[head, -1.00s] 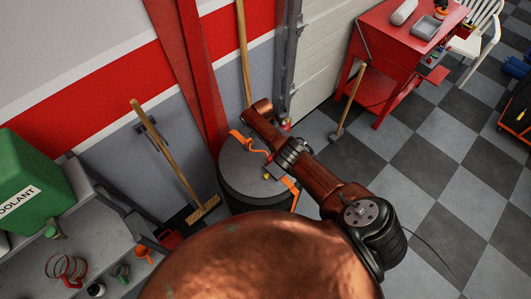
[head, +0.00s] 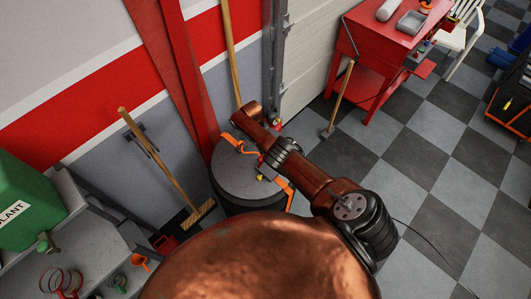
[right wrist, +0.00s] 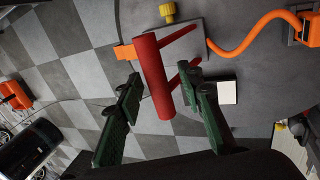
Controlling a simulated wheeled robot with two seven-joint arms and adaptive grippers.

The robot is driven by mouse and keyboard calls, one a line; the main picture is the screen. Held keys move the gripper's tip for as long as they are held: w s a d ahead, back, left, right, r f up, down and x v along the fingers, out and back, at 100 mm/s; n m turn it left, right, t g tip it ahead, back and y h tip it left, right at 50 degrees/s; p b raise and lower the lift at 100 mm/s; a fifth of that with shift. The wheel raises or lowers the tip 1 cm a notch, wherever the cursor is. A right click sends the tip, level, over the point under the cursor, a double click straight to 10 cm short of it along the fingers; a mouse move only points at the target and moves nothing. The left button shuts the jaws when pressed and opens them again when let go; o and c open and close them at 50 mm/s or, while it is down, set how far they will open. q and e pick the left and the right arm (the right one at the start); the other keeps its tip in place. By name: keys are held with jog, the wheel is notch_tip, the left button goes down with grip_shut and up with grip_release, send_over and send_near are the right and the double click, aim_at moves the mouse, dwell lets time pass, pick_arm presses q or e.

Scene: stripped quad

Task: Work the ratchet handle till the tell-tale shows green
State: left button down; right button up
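The ratchet handle (right wrist: 152,78) is a red bar on two red rods in the right wrist view. The rods run to a grey plate (right wrist: 190,40) with an orange strap (right wrist: 250,38) at its sides. My right gripper (right wrist: 160,76) has green fingers, spread apart, one on each side of the bar. I cannot tell whether they touch it. A yellow knob (right wrist: 167,12) sits at the plate's edge. A small white block (right wrist: 227,92) lies beside the right finger; I cannot tell whether it is the tell-tale. No green indicator shows. My left gripper is not in view.
The strap crosses a dark drum (head: 235,178) in the head view, beside a red post (head: 190,90). A red workbench (head: 370,45) stands upper right.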

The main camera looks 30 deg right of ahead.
jog(key=shift+w+r, duration=0.25)
jog(key=shift+r, duration=0.2)
jog(key=v, duration=1.1)
jog(key=shift+s+r, duration=0.15)
jog(key=shift+s, duration=0.1)
jog(key=shift+c, duration=0.6)
